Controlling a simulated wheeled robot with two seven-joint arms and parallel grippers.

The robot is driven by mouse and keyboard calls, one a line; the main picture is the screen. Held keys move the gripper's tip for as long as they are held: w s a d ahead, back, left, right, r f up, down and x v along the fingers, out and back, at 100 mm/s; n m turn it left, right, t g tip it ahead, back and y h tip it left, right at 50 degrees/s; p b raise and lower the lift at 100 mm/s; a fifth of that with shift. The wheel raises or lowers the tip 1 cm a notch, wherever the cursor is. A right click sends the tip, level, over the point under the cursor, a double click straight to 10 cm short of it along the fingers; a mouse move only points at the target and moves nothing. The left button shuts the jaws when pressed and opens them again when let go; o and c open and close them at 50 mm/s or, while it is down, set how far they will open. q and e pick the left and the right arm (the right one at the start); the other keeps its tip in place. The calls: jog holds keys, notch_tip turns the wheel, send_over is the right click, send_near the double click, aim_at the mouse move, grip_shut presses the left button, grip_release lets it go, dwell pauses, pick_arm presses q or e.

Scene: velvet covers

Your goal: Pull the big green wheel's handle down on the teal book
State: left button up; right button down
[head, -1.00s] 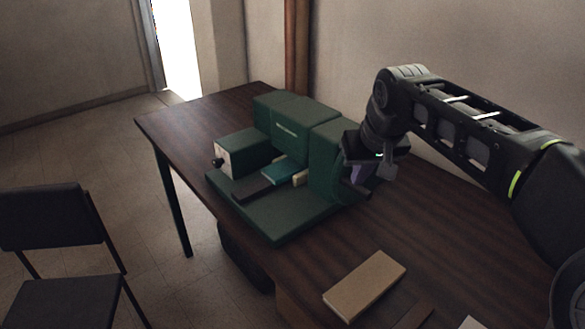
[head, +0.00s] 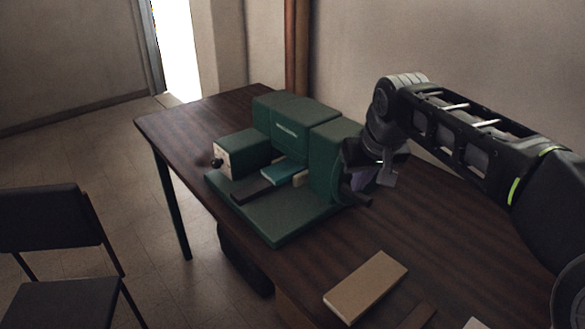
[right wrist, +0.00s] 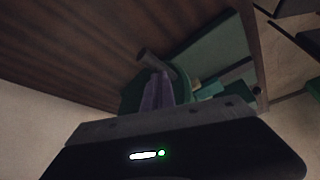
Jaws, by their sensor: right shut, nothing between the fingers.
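The green machine (head: 318,160) stands on the table, with the teal book (head: 284,171) lying flat on its bed. The big green wheel is on the machine's right side, mostly hidden behind the housing and my gripper in the head view; part of it shows in the right wrist view (right wrist: 182,84). Its dark handle (head: 357,198) sticks out low towards the front and also shows in the right wrist view (right wrist: 149,59). My right gripper (head: 360,180) is shut and empty, its purple fingers (right wrist: 157,92) close beside the wheel and handle. I cannot tell whether they touch. My left gripper is out of view.
The machine sits on a dark wooden table (head: 400,235). A tan board (head: 366,286) lies near the table's front edge, with smaller flat pieces to its right. A dark chair (head: 50,220) stands at the left. A wall is close behind my right arm.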

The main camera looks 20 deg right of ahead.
jog(key=shift+f, duration=0.1)
jog(key=shift+d+f+b, duration=0.15)
jog(key=shift+f+b, duration=0.3)
jog(key=shift+f, duration=0.2)
jog(key=shift+d+f+b, duration=0.25)
jog(key=shift+f+b, duration=0.15)
jog(key=shift+f, duration=0.35)
dwell(0.4)
notch_tip(320, 180, up, 9)
jog(key=p, duration=0.7)
jog(key=shift+w, duration=0.1)
